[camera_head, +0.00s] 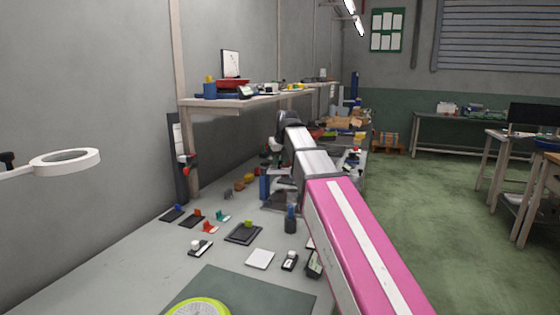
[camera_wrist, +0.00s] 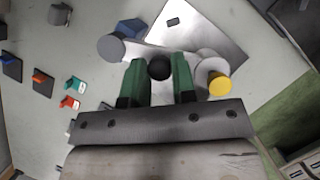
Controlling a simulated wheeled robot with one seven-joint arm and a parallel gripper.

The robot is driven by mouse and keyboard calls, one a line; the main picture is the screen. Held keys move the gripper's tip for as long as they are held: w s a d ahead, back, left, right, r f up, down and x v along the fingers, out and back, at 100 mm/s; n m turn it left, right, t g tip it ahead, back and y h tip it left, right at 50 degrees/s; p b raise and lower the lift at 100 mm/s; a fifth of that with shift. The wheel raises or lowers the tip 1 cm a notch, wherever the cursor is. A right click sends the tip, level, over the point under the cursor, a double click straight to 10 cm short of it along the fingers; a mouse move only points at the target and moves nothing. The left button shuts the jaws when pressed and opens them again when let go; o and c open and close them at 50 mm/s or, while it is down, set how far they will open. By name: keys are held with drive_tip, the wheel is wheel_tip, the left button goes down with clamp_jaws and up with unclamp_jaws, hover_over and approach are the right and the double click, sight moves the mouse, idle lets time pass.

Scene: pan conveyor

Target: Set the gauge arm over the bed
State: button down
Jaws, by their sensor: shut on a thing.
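In the wrist view, my gripper (camera_wrist: 158,78) has its two green fingers on either side of a round black knob (camera_wrist: 159,67) and is shut on it. The knob appears to belong to the gauge arm, a light grey bar (camera_wrist: 137,52) running behind the fingers; much of it is hidden. A grey metal plate (camera_wrist: 205,28), apparently the bed, lies beyond the knob, with a small dark block on it. A yellow-capped grey cylinder (camera_wrist: 218,84) stands right of the fingers. In the head view, I cannot make out my gripper or the knob clearly behind my arm.
A blue cylinder (camera_head: 264,187) and a dark blue bottle-like piece (camera_head: 290,219) stand near my arm. Several small coloured clamps (camera_head: 197,215) lie left on the bench (camera_head: 140,255). A shelf (camera_head: 240,102) overhangs the back. The front left bench is fairly clear.

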drive_tip(key=c, duration=0.9)
unclamp_jaws()
drive_tip(key=shift+c, duration=0.2)
drive_tip(key=v, duration=1)
drive_tip(key=shift+s+r, duration=0.15)
drive_tip(key=shift+r, duration=0.25)
